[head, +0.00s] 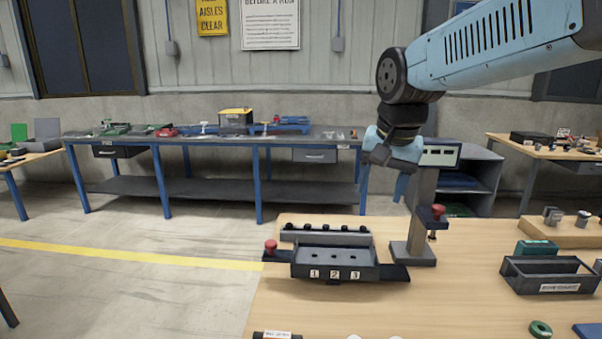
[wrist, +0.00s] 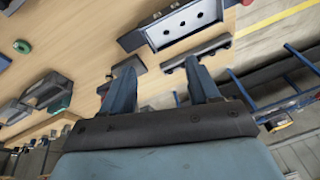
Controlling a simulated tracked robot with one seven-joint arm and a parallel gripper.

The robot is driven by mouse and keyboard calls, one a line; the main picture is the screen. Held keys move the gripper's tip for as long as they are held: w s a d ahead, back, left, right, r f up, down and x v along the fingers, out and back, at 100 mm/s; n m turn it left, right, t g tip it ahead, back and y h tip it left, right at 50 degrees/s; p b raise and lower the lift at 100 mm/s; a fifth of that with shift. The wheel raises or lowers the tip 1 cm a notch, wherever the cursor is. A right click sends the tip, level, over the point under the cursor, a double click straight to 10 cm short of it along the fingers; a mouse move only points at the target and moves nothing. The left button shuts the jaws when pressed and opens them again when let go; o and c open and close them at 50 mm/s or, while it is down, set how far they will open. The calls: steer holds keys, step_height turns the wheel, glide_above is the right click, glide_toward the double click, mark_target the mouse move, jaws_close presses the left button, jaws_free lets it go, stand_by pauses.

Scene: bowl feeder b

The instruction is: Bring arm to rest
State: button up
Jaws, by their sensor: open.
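My arm (head: 500,45) is light blue and reaches in from the upper right in the head view. My gripper (head: 384,184) hangs above the back of the wooden table, left of a grey post (head: 424,205). Its two blue fingers are apart with nothing between them. They also show in the wrist view (wrist: 161,68), where the gap between them is empty. The gripper is clear of the tabletop and of the dark fixture (head: 334,272) numbered 1, 2, 3, which sits below and to its left.
A bar with several black knobs (head: 326,238) lies behind the fixture. Red knobs (head: 270,246) stand at the fixture's left end and on the post.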

steer(key=s+d+f+n+t, duration=0.2)
steer(key=s+d+f+n, duration=0.1)
steer(key=s+d, duration=0.5)
steer(key=shift+s+d+f+n+h, duration=0.25)
steer(key=shift+s+n, duration=0.25)
steer(key=shift+s, duration=1.3)
